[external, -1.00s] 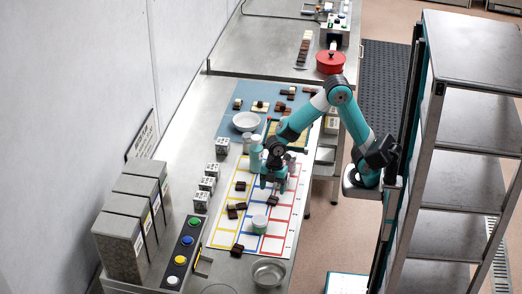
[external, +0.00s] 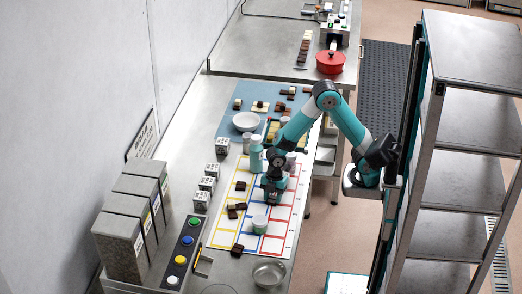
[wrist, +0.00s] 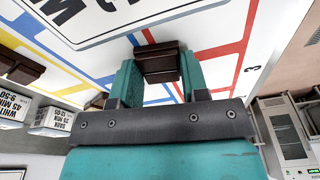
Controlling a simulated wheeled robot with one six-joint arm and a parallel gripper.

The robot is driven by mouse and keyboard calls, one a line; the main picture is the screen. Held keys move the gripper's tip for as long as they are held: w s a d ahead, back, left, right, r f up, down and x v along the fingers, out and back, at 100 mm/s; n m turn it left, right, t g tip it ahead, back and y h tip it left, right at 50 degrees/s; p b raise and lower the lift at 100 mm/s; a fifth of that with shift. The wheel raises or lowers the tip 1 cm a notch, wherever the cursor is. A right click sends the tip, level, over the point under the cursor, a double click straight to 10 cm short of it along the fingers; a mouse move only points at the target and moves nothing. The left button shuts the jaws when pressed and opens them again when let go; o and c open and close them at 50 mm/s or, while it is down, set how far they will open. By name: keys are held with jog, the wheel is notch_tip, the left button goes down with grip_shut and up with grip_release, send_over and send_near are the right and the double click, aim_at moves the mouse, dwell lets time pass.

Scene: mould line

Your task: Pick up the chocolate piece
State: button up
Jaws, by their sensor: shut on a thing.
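A dark brown chocolate piece (wrist: 160,63) sits between the two teal fingers of my gripper (wrist: 160,80) in the wrist view. My gripper is shut on it, a finger at each side. In the external view my gripper (external: 271,194) is low over the white mat with coloured grid lines (external: 222,232), and it hides most of the held piece there. I cannot tell whether the piece still touches the mat. Other dark chocolate pieces lie to the left on the mat (external: 236,208) and near its front edge (external: 237,250).
Small labelled cubes (external: 207,184) line the left. A metal bowl (external: 268,272) is at the front. A white bowl (external: 246,121) stands on the blue mat.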

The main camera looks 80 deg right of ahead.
aim_at(273, 198)
notch_tip(273, 198, up, 20)
jog(key=shift+p, duration=0.4)
dwell(0.3)
